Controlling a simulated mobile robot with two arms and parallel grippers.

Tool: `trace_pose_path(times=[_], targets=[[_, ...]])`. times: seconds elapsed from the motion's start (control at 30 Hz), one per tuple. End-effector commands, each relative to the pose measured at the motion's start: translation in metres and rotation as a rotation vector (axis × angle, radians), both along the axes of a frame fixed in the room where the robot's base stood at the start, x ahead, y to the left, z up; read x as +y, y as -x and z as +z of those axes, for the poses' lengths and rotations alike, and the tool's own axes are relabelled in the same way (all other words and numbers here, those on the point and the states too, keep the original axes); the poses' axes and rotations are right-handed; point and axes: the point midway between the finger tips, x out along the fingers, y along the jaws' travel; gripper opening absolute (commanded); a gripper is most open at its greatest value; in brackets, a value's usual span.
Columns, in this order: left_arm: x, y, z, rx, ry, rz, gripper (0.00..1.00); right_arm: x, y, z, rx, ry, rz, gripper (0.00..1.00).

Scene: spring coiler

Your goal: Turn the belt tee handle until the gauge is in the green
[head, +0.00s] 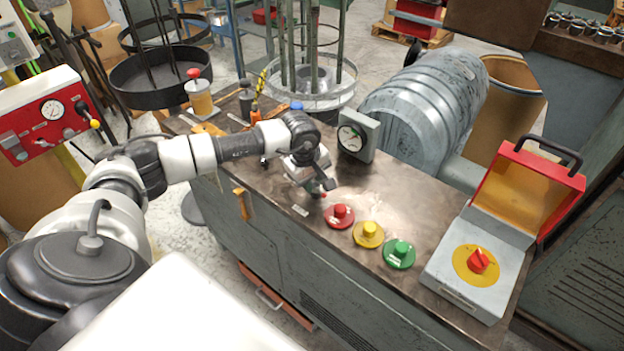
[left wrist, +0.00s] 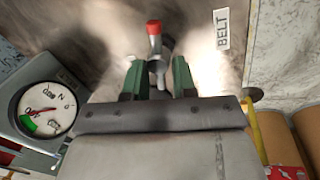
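The belt tee handle (left wrist: 155,42) shows in the left wrist view as a grey metal bar with a red end, beside a white BELT label (left wrist: 222,29). My left gripper (left wrist: 157,70) is open, its two green fingers on either side of the handle with gaps showing. In the head view my left gripper (head: 318,184) is low over the bench and mostly hides the handle. The gauge (head: 351,138) is a grey box with a round white dial. In the left wrist view the gauge (left wrist: 47,108) has a green band at lower left; I cannot tell exactly where its needle points. My right gripper is out of view.
Red (head: 339,215), yellow (head: 368,234) and green (head: 399,252) push buttons line the front of the bench (head: 440,215). A grey box with a red switch (head: 477,261) stands at right. A large grey cylindrical housing (head: 425,105) is behind. Tools lie at the bench's left end.

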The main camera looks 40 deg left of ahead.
Motion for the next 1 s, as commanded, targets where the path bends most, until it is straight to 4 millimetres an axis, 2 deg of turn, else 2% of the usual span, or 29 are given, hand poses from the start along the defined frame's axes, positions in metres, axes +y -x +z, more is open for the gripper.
trace_pose_path(times=[0.03,0.07,0.3,0.57,0.6,0.7,1.0], targets=[[0.0001,-0.0001,0.0003,-0.001,0.000,0.000,0.07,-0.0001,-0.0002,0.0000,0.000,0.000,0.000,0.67],[0.0001,-0.0001,0.0003,-0.001,0.000,0.000,0.03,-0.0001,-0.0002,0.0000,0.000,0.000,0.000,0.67],[0.0002,0.0008,-0.0017,-0.001,0.000,0.069,0.03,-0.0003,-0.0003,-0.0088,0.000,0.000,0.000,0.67],[0.0003,0.0010,0.0005,-0.001,0.000,0.084,0.03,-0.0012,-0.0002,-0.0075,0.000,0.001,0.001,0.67],[0.0002,0.0009,0.0005,-0.001,0.000,0.084,0.31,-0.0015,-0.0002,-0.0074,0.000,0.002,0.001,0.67],[0.0003,0.0009,0.0005,-0.001,-0.001,0.083,0.46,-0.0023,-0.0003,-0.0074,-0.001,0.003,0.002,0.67],[0.0002,0.0010,0.0015,-0.001,-0.001,0.083,0.48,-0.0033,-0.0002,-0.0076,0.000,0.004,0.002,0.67]])
